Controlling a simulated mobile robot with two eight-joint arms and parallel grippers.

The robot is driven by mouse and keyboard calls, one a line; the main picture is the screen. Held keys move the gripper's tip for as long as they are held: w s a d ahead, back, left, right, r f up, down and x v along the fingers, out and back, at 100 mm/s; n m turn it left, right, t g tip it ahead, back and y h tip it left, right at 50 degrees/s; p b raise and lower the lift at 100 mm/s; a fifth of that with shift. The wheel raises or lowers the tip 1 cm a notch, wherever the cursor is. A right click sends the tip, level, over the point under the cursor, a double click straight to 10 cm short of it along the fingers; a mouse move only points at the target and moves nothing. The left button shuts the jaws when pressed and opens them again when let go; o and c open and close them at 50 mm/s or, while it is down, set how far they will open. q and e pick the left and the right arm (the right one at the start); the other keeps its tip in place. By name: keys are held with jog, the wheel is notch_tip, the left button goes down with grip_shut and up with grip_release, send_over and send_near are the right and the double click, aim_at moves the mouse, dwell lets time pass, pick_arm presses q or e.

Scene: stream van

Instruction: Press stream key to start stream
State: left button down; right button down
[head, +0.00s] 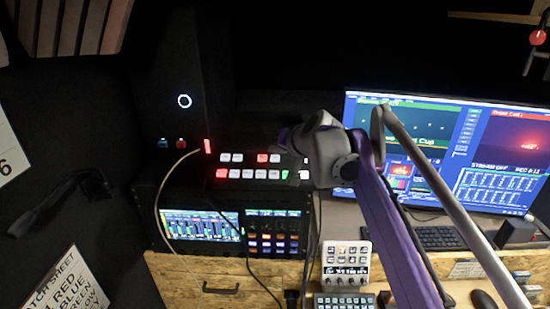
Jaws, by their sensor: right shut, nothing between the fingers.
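A black switcher panel (225,160) with two rows of lit keys stands on top of the rack at the centre. Most of its keys are white, with a red key (262,158) in the upper row and a green key (285,174) at the lower right. I cannot read which key is the stream key. My right gripper (292,140) reaches in from the lower right, shut and empty, over the right end of this panel. It hides some keys there, and I cannot tell whether it touches any. My left gripper is out of view.
Below the panel are a meter screen (200,226) and a colored key pad (273,233). A small light console (346,262) and a keyboard (345,301) are on the desk. A large monitor (480,150) stands at right. A cable (158,210) hangs at left.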

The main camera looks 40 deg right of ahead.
jog(key=shift+f, duration=0.2)
dwell(0.5)
jog(key=shift+w+f, duration=0.1)
jog(key=shift+f, duration=0.1)
jog(key=shift+d+f, duration=0.1)
jog(key=shift+f, duration=0.3)
dwell(0.6)
jog(key=shift+r, duration=0.1)
jog(key=shift+r+p, duration=0.6)
jog(key=shift+r, duration=0.15)
jog(key=shift+f, duration=0.1)
